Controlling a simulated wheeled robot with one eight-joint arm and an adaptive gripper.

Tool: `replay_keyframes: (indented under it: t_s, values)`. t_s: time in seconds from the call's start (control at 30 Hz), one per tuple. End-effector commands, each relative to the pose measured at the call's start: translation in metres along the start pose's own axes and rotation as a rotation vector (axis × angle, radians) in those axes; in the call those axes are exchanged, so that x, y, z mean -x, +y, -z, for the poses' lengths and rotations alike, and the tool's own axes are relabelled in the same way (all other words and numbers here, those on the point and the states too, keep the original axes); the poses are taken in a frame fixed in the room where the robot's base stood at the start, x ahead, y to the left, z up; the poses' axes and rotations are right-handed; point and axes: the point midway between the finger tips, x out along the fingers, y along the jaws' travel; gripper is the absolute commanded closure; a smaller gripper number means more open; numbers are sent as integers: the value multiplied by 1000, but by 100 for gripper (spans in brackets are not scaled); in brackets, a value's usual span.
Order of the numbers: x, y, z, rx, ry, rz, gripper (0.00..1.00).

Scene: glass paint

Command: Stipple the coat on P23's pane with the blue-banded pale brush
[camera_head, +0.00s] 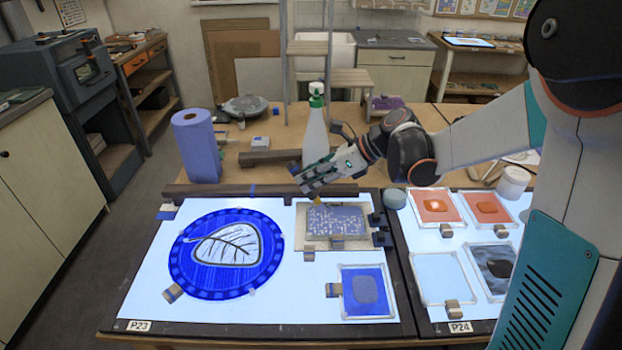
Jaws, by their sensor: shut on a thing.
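The left light board, labelled P23 (139,325), bears a round blue pane (186,255) with a leaf drawing, a blue square pane (350,304) with a grey patch, and a framed blue-grey pane (350,221) with pale speckles. I cannot tell which one is meant by P23's pane. My gripper (308,187) is shut above the board's back edge, just over the upper left of the speckled pane. What it holds is mostly hidden; a small yellowish bit shows below it. I cannot make out a blue band there or contact with the pane.
A spray bottle (316,135) stands behind my gripper, with a dark bar (250,190) along the board's back edge. A blue paper roll (197,148) stands back left. The P24 board (430,240) with several panes lies to the right.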

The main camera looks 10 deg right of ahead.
Motion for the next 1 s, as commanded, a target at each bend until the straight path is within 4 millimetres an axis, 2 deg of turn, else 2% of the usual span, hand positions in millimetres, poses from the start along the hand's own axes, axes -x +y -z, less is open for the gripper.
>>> replay_keyframes:
  t_s: [0.33, 1.0]
  values:
    - [3, -2, 3, -1, 0, 0, 100]
    - [49, -21, 36, -2, -1, 1, 100]
